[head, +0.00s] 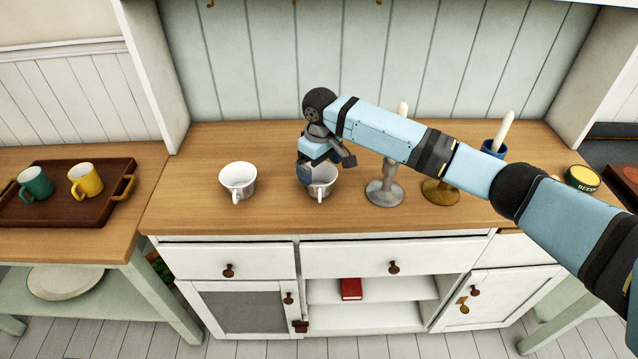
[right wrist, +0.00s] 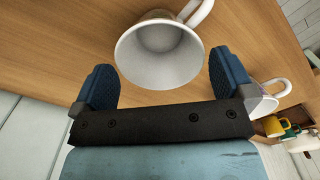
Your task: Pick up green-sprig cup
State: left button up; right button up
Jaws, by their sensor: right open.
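Two white cups stand on the wooden counter: a left cup (head: 238,178) and a right cup (head: 323,187). No green sprig shows on either, so I cannot tell which is the green-sprig cup. My right gripper (head: 325,167) is over the right cup and partly hides it. In the right wrist view my right gripper (right wrist: 162,82) is open, with its two blue fingers apart. A white cup (right wrist: 160,55) lies ahead, its rim reaching between the fingers and its handle pointing up and right. Contact cannot be told. My left gripper is not in view.
A silver candlestick (head: 384,190) stands just right of the right cup, beneath my right arm. A brass candlestick (head: 440,192) is farther right. A brown tray (head: 62,210) with green and yellow mugs is at left. Counter left of the left cup is clear.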

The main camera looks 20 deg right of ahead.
aim_at(320, 178)
notch_tip(320, 178, down, 4)
jog(key=shift+w+f, duration=0.15)
jog(key=shift+f, duration=0.05)
jog(key=c, duration=0.6)
